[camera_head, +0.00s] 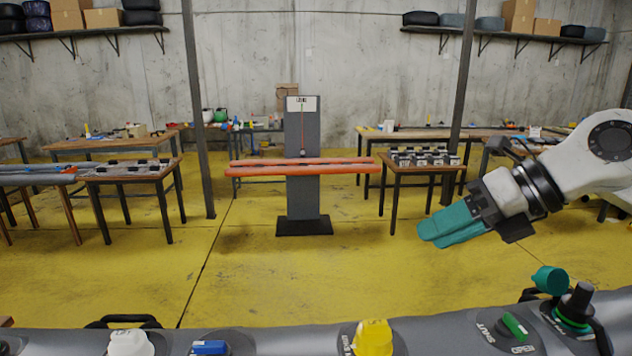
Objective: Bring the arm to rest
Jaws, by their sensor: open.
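My gripper (450,228) is at the right of the head view, on the white arm that reaches in from the right edge. Its teal fingers point left and slightly down, and nothing shows between them. From this side the fingers overlap, so the gap between them is hard to see. The gripper hangs in free air above the yellow floor, above and behind the grey inflatable tube (270,338) in front. It touches nothing that I can see.
On the tube are a white cap (130,343), a blue part (210,347), a yellow cap (372,338), a green knob (514,326) and a black valve (575,305) with a teal cap (550,280). Orange tubes (265,171) cross a grey stand (302,205). Tables and posts stand behind.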

